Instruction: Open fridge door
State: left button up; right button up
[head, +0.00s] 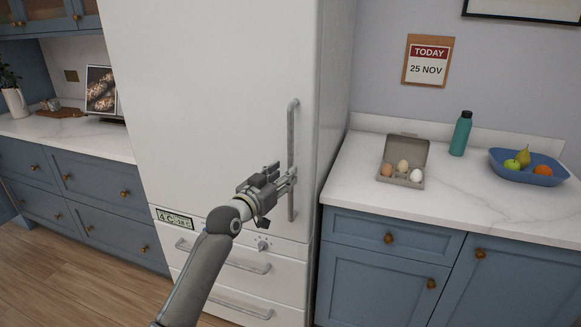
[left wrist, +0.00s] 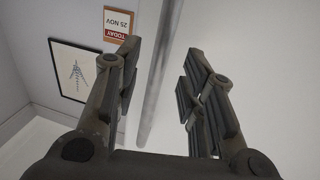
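The white fridge door (head: 205,90) is shut. Its long vertical grey handle (head: 292,125) is on the door's right side. My left gripper (head: 288,182) is at the lower part of this handle. In the left wrist view, the two fingers of my left gripper (left wrist: 164,60) stand apart, and the handle (left wrist: 160,80) runs between them with gaps on both sides. Whether a finger touches the handle cannot be told. My right gripper is in neither view.
Below the door are drawers with handles (head: 248,267) and a small display (head: 174,217). The right worktop (head: 400,215) holds an egg box (head: 412,150), a teal bottle (head: 461,133) and a blue fruit bowl (head: 545,178). Bare wooden floor (head: 60,275) lies at front left.

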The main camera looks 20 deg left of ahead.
pick_arm(q)
jog(key=x, duration=0.4)
jog(key=shift+w, duration=0.35)
grip_shut()
